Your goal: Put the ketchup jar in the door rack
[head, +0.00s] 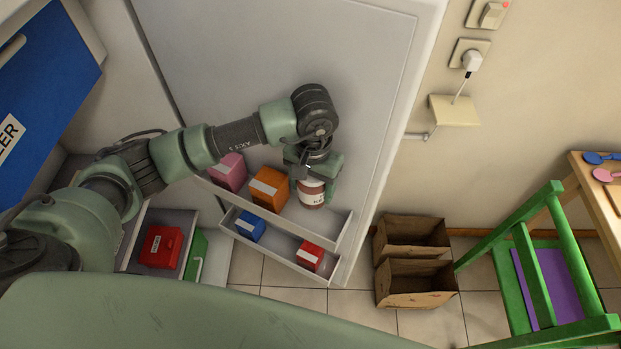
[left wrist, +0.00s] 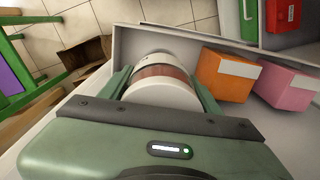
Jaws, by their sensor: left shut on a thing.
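The ketchup jar (head: 312,190) is a reddish-brown jar with a white label and a white top. My left gripper (head: 313,170) is shut on it from above. The jar is at the right end of the upper door rack (head: 338,228), beside an orange box. In the left wrist view the jar (left wrist: 165,82) sits between the two fingers, close to the rack wall (left wrist: 200,42). I cannot tell whether its base touches the rack floor. My right gripper is not in view.
The upper rack also holds an orange box (head: 269,188) and a pink box (head: 229,171). The lower rack has a blue box (head: 250,226) and a red box (head: 310,256). Paper bags (head: 415,284) stand on the floor to the right, near a green chair (head: 540,262).

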